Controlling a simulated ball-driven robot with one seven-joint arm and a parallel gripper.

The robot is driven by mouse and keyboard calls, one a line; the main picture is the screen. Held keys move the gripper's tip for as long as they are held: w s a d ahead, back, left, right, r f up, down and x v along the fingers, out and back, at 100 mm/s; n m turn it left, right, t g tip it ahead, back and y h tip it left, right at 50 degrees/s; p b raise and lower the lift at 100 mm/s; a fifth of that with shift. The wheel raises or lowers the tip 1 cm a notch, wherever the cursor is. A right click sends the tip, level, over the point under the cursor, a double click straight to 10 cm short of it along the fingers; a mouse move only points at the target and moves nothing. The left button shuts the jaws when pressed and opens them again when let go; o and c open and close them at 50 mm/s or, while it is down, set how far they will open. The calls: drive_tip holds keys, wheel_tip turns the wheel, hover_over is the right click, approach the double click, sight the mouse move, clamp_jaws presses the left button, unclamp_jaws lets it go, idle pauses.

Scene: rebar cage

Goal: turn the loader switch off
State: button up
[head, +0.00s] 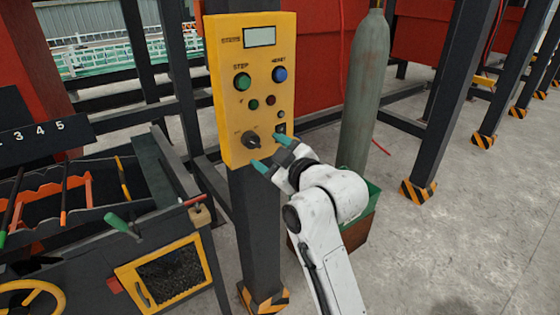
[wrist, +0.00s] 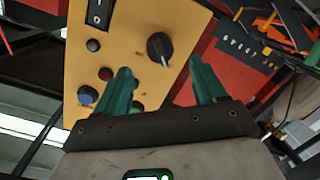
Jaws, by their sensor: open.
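A yellow control panel (head: 224,115) is fixed to a dark post. A black rotary knob (head: 252,141) sits low on its left, and it also shows in the wrist view (wrist: 159,47). A black rocker switch (head: 281,129) marked I and O is at the lower right, also at the top of the wrist view (wrist: 98,14). The labels are too small to tell which is the loader switch. My gripper (head: 269,151) is open and empty in front of the panel's lower part. In the wrist view its teal fingers (wrist: 160,75) spread below the knob; contact cannot be told.
A display (head: 259,37), a green button (head: 242,81) and a blue button (head: 280,74) are higher on the panel. A grey gas cylinder (head: 366,90) stands close at right. A dark machine (head: 90,255) with a green-handled lever is at left. Concrete floor is clear at far right.

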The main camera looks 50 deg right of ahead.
drive_tip(key=shift+v, duration=2.1)
drive_tip(key=s+a+f+m+g+y, duration=0.1)
drive_tip(key=s+a+f+g+y, duration=0.2)
drive_tip(key=f, duration=0.6)
drive_tip(key=s+a+f+m+g, duration=0.1)
drive_tip(key=s+a+f+g, duration=0.15)
drive_tip(key=a+f, duration=0.45)
drive_tip(key=s+a+f+m+g, duration=0.1)
drive_tip(key=s+a+f+g, duration=0.1)
drive_tip(key=s+f+g, duration=0.3)
drive_tip(key=s+a+f+m+g+y, duration=0.1)
drive_tip(key=s+f+g, duration=0.3)
drive_tip(key=s+f, duration=0.8)
drive_tip(key=shift+s+a+g, duration=0.35)
drive_tip(key=shift+s+a, duration=0.45)
drive_tip(key=shift+s, duration=0.15)
